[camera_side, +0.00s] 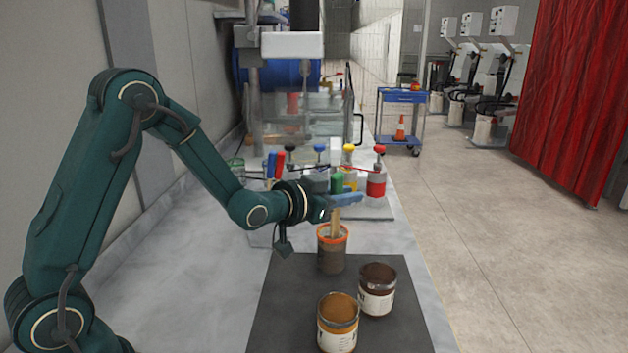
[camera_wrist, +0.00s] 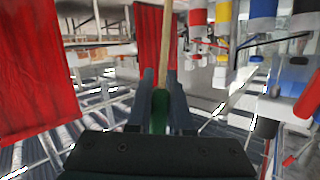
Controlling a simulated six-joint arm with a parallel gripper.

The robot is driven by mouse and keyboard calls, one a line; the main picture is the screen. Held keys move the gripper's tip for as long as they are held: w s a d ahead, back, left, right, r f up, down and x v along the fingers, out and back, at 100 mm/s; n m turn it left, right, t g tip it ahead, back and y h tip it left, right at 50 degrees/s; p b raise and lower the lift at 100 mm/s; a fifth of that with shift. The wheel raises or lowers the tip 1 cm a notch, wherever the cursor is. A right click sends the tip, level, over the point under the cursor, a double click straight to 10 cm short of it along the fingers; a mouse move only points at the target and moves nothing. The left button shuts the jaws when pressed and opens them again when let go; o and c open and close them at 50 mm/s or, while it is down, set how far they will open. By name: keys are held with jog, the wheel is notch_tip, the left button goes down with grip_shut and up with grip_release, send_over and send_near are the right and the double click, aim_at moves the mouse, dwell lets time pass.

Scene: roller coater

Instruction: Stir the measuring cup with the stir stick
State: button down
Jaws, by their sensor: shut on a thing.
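The measuring cup (camera_side: 332,254) stands upright on a dark mat in the side view, with an orange rim and brownish walls. My gripper (camera_side: 345,201) is above it and shut on the stir stick (camera_side: 335,223). The stick is pale wood and points down, close to upright, with its lower end inside the cup's mouth; its tip is hidden. In the wrist view, the stick (camera_wrist: 168,40) runs out from between my fingers (camera_wrist: 160,84), with a green part in the grip. The cup cannot be made out there.
Two open jars, one with tan contents (camera_side: 338,322) and one with dark contents (camera_side: 376,290), stand in front of the cup on the dark mat (camera_side: 281,310). Bottles with coloured caps, including a red one (camera_side: 376,183), stand just behind my gripper. The left worktop is clear.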

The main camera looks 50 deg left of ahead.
jog(key=shift+w+a+r, duration=0.1)
dwell(0.3)
notch_tip(320, 180, up, 9)
jog(key=s+d, duration=0.1)
jog(key=shift+s+d, duration=0.15)
jog(key=shift+s, duration=0.05)
dwell(0.7)
jog(key=shift+r, duration=0.15)
dwell(0.4)
